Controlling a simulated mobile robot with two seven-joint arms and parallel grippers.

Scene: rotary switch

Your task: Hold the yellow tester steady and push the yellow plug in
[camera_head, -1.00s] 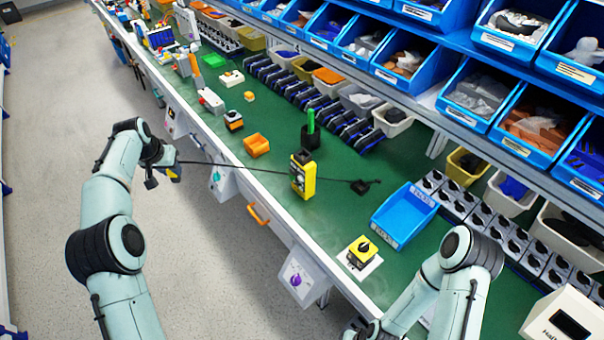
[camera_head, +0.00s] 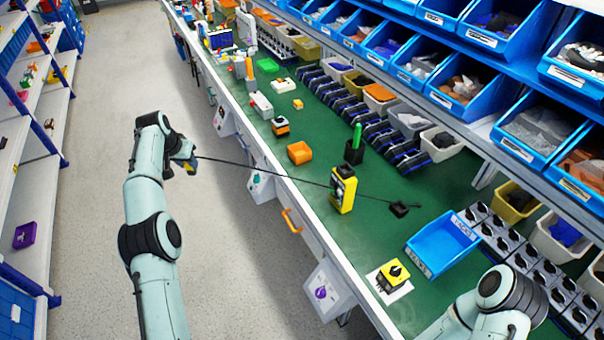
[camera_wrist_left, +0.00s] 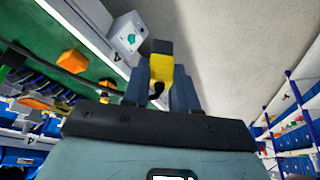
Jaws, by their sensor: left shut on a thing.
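The yellow tester (camera_head: 343,190) stands upright on the green bench top near its front edge, with a black part on its upper face. My left gripper (camera_head: 187,163) is off the bench, over the floor to the left of the tester. It is shut on the yellow plug, which shows between the fingers in the left wrist view (camera_wrist_left: 160,72). A thin dark cable (camera_head: 262,170) runs from it past the tester to a small black block (camera_head: 399,208) on the bench. My right arm shows at the lower right, its gripper out of frame.
A blue tray (camera_head: 443,245) and a yellow switch on a white plate (camera_head: 393,275) are right of the tester. Shelves (camera_head: 35,150) line the left; the floor between is clear.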

